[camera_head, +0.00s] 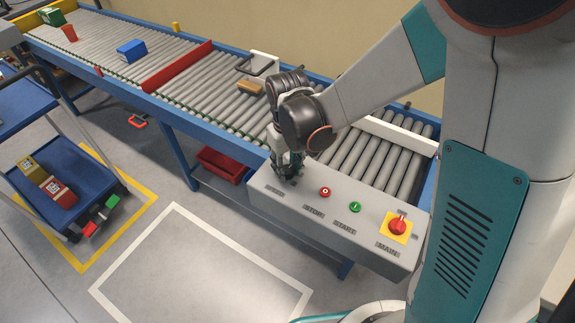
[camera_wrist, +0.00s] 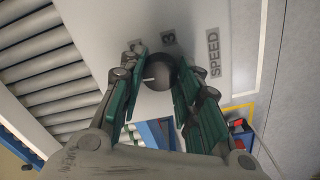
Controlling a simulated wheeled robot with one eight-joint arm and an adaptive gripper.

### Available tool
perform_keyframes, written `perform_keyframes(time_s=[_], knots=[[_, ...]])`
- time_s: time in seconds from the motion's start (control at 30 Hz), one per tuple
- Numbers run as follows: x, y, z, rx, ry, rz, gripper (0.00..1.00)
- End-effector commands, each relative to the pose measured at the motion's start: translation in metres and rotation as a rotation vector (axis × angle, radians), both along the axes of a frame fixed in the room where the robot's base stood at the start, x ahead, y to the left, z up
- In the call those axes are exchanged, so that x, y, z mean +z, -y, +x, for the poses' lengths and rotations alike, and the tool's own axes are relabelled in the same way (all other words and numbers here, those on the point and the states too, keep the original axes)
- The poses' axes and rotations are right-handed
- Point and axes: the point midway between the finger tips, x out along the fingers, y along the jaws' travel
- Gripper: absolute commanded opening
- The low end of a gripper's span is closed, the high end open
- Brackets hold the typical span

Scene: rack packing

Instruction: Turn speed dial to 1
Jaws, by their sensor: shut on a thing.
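The speed dial (camera_wrist: 159,72) is a dark round knob with a short white pointer line, on the pale control panel (camera_wrist: 100,25). In the wrist view the pointer lies toward the left of the knob. The digit 3 and the word SPEED show beside it, and another digit is partly covered by a finger. My gripper (camera_wrist: 160,62) has its green-padded fingers on both sides of the dial, shut on it. In the head view my gripper (camera_head: 288,168) points down at the left end of the control panel (camera_head: 325,222) and hides the dial.
The panel also carries a red stop button (camera_head: 325,192), a green start button (camera_head: 355,207) and a red main switch (camera_head: 397,226) on yellow. The roller conveyor (camera_head: 185,75) runs behind, with a blue box (camera_head: 131,51) on it. A blue cart (camera_head: 40,205) stands at left.

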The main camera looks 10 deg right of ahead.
Motion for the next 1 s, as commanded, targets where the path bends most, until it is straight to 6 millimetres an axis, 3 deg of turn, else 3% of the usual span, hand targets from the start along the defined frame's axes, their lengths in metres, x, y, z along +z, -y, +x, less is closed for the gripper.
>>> perform_keyframes(time_s=[0.17, 0.2, 0.27, 0.67, 1.0], knots=[[0.000, 0.000, 0.000, -0.001, 0.000, 0.000, 0.07], [0.000, 0.000, 0.000, -0.001, 0.000, 0.000, 0.40], [0.000, 0.000, 0.000, -0.001, 0.000, 0.000, 0.53], [0.004, 0.000, 0.000, -0.001, 0.000, 0.000, 0.53], [0.051, 0.000, -0.001, -0.001, 0.000, 0.000, 0.53]])
